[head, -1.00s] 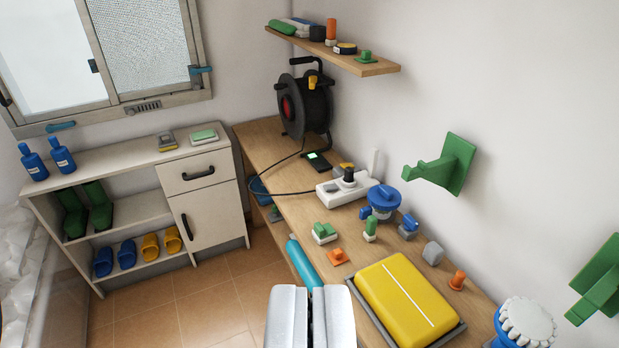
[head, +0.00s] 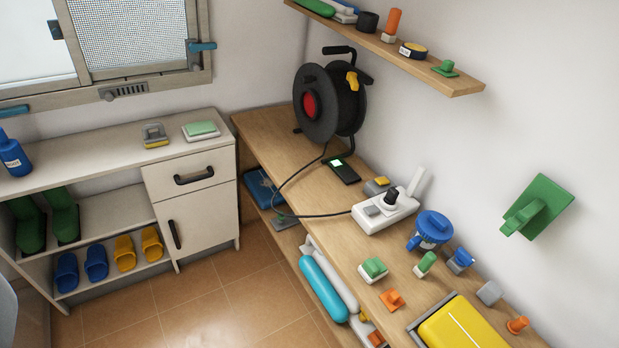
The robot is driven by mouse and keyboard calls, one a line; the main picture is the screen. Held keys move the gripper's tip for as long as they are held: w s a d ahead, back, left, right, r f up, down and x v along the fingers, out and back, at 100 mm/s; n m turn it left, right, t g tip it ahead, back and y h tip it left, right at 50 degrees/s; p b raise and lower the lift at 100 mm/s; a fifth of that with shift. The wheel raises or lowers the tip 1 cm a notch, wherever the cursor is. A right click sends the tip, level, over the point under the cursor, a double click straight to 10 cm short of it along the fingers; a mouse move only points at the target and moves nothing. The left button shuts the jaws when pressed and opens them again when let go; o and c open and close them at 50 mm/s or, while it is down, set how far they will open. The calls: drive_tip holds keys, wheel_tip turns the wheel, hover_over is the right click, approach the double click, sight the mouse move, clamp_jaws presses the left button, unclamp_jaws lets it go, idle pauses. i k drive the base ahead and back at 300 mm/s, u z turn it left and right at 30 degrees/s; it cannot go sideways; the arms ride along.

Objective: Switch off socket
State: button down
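The socket (head: 402,211) is a white power strip lying on the wooden workbench, right of centre in the head view. A black plug (head: 391,197) stands in it, and a small grey piece (head: 372,211) shows on its near left end. A white upright piece (head: 418,182) rises at its far right side. A dark cable runs from its left end toward the cable reel. I cannot tell the state of any switch on it. My gripper is not in this view.
The workbench (head: 262,128) also holds a black cable reel (head: 330,100), a phone-like device (head: 343,170), a blue mug (head: 430,230), small coloured blocks and a yellow case (head: 462,326). A shelf (head: 425,70) hangs above. Tiled floor (head: 215,298) is free in front.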

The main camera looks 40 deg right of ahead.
sight(373, 210)
drive_tip(key=z, duration=0.15)
drive_tip(key=i, duration=1.15)
drive_tip(key=z, duration=0.9)
drive_tip(key=i, duration=0.4)
drive_tip(key=z, duration=0.35)
